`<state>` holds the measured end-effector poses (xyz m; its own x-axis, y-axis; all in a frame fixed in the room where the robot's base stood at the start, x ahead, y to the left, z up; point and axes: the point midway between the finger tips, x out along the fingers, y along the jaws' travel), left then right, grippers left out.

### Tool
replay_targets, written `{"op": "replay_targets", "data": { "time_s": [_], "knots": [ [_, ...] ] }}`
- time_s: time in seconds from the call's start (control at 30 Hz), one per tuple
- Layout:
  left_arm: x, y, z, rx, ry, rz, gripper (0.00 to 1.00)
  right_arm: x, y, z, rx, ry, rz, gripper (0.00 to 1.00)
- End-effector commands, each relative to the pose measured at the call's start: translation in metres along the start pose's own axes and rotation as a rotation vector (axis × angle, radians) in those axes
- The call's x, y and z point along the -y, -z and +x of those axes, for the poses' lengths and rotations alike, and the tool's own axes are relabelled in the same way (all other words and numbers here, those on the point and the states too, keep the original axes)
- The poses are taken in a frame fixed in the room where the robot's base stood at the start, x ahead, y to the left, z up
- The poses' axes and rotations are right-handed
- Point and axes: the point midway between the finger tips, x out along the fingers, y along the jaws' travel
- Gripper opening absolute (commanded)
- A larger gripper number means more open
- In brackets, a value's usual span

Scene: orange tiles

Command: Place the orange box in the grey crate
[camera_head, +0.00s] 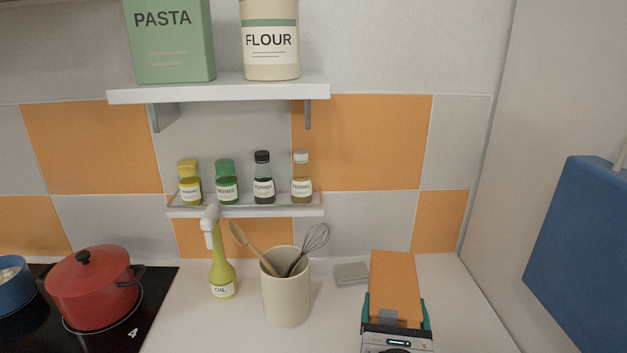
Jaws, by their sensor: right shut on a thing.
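The orange box (393,272) is at the lower right of the head view, upright over the white counter. My right gripper (396,309) is shut on it, with one teal finger on each side of its lower part. The box's lower end is hidden by the gripper, and I cannot tell whether it touches the counter. No grey crate shows clearly. A small flat grey thing (350,273) lies on the counter just left of the box; I cannot tell what it is. My left gripper is not in view.
A cream utensil pot (285,298) and an oil bottle (221,272) stand left of the box. A red pot (94,287) sits on the black hob. Spice jars stand on a low shelf (245,210). A blue board (583,245) hangs at right. The counter right of the box is clear.

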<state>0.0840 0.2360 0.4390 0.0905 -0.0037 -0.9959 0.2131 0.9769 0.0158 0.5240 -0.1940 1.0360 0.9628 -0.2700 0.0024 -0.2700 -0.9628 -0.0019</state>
Motion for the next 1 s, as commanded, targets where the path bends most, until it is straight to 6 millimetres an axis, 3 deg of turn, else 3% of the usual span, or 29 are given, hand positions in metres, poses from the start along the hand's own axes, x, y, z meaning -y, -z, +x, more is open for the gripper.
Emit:
{"op": "replay_targets", "data": {
  "time_s": [0.3, 0.6, 0.8, 1.0],
  "knots": [
    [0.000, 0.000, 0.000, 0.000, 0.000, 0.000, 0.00, -0.021, -0.026, -0.057, -0.010, 0.095, 0.001, 0.57],
    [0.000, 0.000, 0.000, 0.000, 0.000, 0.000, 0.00, -0.033, -0.035, -0.114, -0.006, 0.216, -0.001, 0.57],
    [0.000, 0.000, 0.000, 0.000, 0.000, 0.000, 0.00, -0.035, -0.036, -0.134, 0.000, 0.263, -0.002, 0.57],
    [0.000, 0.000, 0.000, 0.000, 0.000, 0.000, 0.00, -0.035, -0.035, -0.138, 0.000, 0.274, -0.002, 0.57]
  ]
}}
